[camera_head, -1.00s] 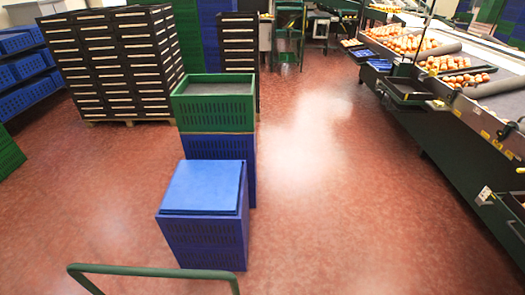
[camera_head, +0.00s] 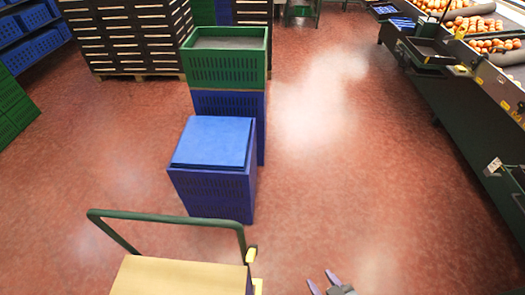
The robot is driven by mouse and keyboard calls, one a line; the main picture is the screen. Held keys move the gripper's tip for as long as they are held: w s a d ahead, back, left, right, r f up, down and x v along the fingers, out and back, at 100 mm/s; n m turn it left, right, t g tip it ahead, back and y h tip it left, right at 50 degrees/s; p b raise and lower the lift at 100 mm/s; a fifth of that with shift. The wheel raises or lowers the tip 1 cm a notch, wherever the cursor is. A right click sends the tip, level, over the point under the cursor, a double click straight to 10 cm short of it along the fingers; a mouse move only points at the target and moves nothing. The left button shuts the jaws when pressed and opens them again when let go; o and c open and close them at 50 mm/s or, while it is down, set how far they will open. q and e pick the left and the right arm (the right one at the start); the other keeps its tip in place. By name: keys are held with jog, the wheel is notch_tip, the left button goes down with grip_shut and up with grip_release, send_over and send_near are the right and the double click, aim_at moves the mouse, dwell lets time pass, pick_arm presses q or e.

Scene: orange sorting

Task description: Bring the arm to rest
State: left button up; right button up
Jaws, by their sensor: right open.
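My right gripper (camera_head: 323,282) shows at the bottom edge, right of the middle. Its two fingers are apart and nothing is between them. It is over the bare red floor, to the right of a cart with a green handle (camera_head: 170,217). My left gripper is not in view. No orange is near the right gripper.
A blue crate with a flat blue top (camera_head: 215,142) stands ahead of the cart. Behind it a green crate (camera_head: 228,77) sits on a blue one. A sorting line (camera_head: 470,140) with oranges runs along the right. The floor (camera_head: 345,170) between is clear.

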jog(key=s+d+f+m+g+h, duration=0.3)
jog(key=s+d+g, duration=0.35)
jog(key=s, duration=0.25)
notch_tip(320, 180, up, 38)
jog(key=p, duration=3.8)
jog(key=shift+w+r, duration=0.15)
jog(key=shift+w, duration=0.1)
